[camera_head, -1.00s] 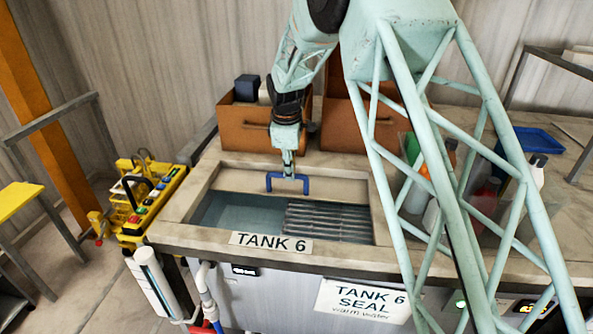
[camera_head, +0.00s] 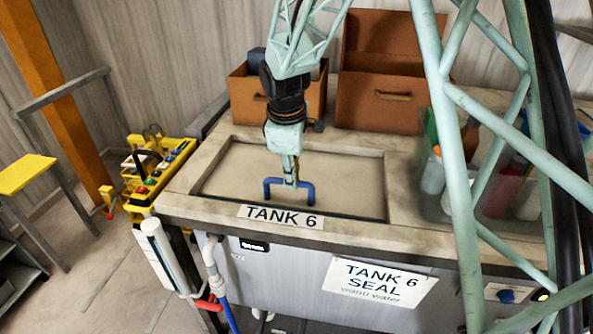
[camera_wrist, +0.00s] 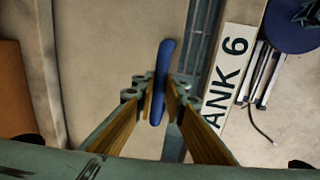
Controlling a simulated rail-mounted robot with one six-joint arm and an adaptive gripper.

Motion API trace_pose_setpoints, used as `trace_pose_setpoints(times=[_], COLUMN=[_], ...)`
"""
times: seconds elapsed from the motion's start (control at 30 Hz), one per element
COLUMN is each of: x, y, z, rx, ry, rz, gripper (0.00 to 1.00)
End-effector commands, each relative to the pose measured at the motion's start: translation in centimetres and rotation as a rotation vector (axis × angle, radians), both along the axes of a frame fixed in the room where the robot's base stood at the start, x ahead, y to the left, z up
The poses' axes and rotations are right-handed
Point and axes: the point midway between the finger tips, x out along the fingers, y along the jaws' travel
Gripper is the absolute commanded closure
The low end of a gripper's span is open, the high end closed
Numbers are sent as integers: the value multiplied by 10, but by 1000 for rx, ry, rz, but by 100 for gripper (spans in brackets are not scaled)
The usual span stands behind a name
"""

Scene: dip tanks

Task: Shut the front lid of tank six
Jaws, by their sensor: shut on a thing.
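Tank six (camera_head: 175,203) has a TANK 6 label (camera_head: 280,217) on its front rim. Its pale flat lid (camera_head: 345,180) covers almost all of the opening, with a thin dark strip along the front edge. In the wrist view a narrow gap with grating (camera_wrist: 203,40) shows between the lid (camera_wrist: 100,50) and the labelled rim. The blue handle (camera_head: 308,194) stands near the lid's front edge. My gripper (camera_head: 291,182) is shut on it from above. The wrist view shows the handle (camera_wrist: 163,65) between my fingers (camera_wrist: 160,95).
Two brown boxes (camera_head: 375,100) stand behind the tank. Bottles (camera_head: 433,172) stand to the right. A yellow control unit with coloured buttons (camera_head: 150,180) is at the left. A TANK 6 SEAL sign (camera_head: 380,283) hangs on the front.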

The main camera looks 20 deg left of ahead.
Motion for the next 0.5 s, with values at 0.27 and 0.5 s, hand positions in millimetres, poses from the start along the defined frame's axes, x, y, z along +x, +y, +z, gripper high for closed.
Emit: trace_pose_setpoints(times=[0.27, 0.5], x=[-44, -60], y=[-11, -15], z=[-1, 0], rx=[-2, 0], ry=[1, 0], rz=[2, -1], gripper=[100, 100])
